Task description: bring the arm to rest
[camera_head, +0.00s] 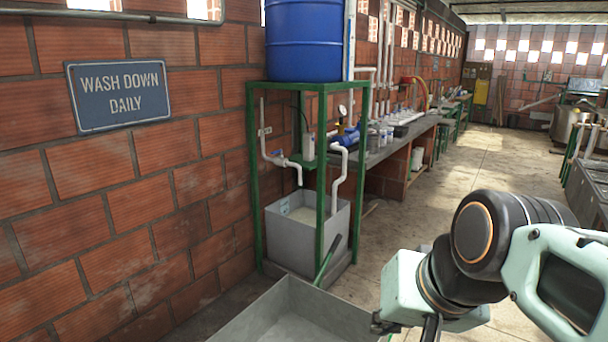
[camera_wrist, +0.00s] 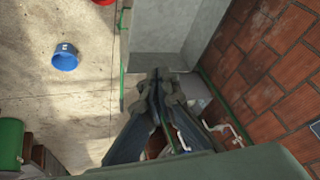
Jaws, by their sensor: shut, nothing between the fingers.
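My gripper (camera_wrist: 160,76) shows in the wrist view with its fingertips together and nothing between them. It hangs over the near edge of a grey open trough, apart from the floor. In the head view my arm reaches in from the right, and its lower end is at the bottom edge, beside the grey trough (camera_head: 290,315). The gripper's fingers are cut off or hidden in that view.
A green frame (camera_head: 317,170) carries a blue barrel (camera_head: 304,40) over a grey tank (camera_head: 308,228). A brick wall (camera_head: 150,190) stands at left. A blue bucket (camera_wrist: 65,58) is on the floor. A long workbench (camera_head: 385,150) runs back; the aisle (camera_head: 480,160) is clear.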

